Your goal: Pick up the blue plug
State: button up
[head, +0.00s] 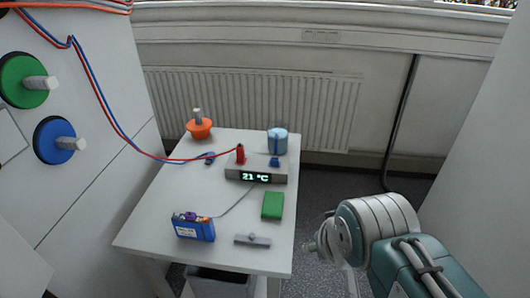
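The blue plug (209,158) lies on the white table (150,225), left of the grey display box (256,173) that reads 21 °C. It is small in view, at the end of the blue cable. A red plug (240,155) stands upright at the left of the box top, and a blue socket (274,162) is at its right. My gripper (326,245) is off the table's right side, well away from the blue plug. It shows small and edge-on, partly hidden by my arm, so its opening is unclear.
A blue battery pack (194,227), a green block (272,206) and a grey bar (252,240) lie toward the front. An orange pot (199,128) and a blue cylinder (277,141) stand at the back. Red and blue cables (105,105) hang from the left. A radiator (250,105) is behind.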

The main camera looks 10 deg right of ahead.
aim_at(208, 161)
jog(key=i+l+z, duration=0.15)
jog(key=l, duration=0.35)
jog(key=l+z, duration=0.2)
jog(key=l, duration=0.3)
jog(key=i+l+u, duration=0.1)
jog(key=i, duration=0.2)
jog(key=i+l+u, duration=0.25)
jog(key=i+u, duration=0.3)
jog(key=i+l+u, duration=0.1)
jog(key=u, duration=0.35)
jog(key=i+l+u, duration=0.5)
jog(key=u, duration=0.35)
jog(key=i+l+u, duration=0.1)
jog(key=l+u, duration=0.3)
jog(key=l, duration=0.1)
